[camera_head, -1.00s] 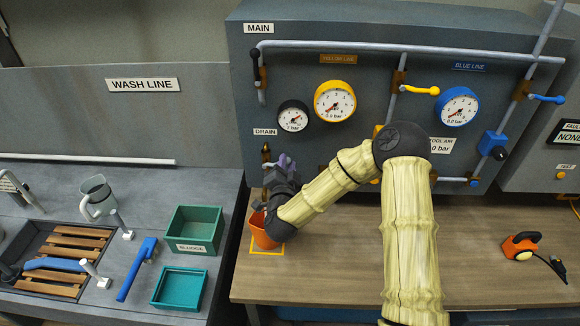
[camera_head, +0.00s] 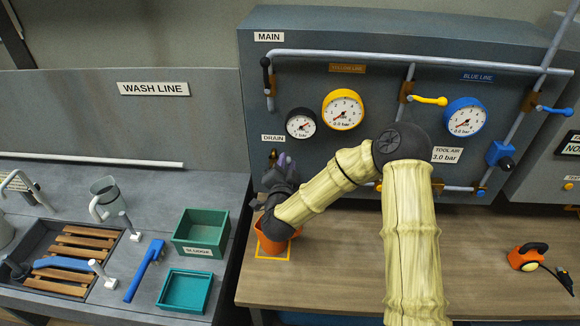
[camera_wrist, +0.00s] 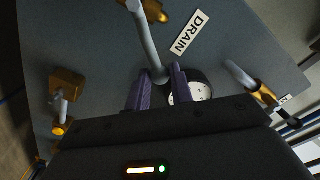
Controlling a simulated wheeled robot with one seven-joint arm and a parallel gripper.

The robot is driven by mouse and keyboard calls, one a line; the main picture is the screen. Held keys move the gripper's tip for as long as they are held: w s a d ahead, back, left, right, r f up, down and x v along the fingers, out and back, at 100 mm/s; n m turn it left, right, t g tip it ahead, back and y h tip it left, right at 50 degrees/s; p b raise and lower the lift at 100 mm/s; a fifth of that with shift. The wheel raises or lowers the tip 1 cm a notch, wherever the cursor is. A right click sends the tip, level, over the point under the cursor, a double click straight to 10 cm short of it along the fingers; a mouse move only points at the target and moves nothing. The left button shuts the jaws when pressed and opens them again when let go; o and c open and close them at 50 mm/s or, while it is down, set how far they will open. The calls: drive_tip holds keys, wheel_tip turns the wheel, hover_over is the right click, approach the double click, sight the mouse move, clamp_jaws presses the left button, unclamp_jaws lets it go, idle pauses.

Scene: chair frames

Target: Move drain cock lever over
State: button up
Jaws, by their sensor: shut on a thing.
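The drain cock lever is a grey rod (camera_wrist: 147,45) hanging from a brass valve body (camera_wrist: 154,12), beside the DRAIN label (camera_wrist: 189,33) in the wrist view. My gripper (camera_wrist: 159,77) is shut on the lever's free end, between its two purple fingers. In the head view my gripper (camera_head: 284,163) is at the panel just below the DRAIN label (camera_head: 273,138). A brass part of the cock (camera_head: 273,156) shows there, but the lever is mostly hidden by my gripper.
An orange bucket (camera_head: 270,238) stands on the bench directly below my gripper and forearm. Dark (camera_head: 301,124) and yellow (camera_head: 343,109) gauges are to the right. Pipes and a yellow lever (camera_head: 429,100) lie further right. The bench (camera_head: 350,270) has free room.

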drive_tip(key=shift+a+r, duration=0.15)
drive_tip(key=shift+a+r, duration=0.5)
drive_tip(key=shift+a, duration=0.4)
drive_tip(key=shift+a+r, duration=0.25)
drive_tip(key=shift+a, duration=0.85)
drive_tip(key=o, duration=0.9)
drive_tip(key=shift+c, duration=0.2)
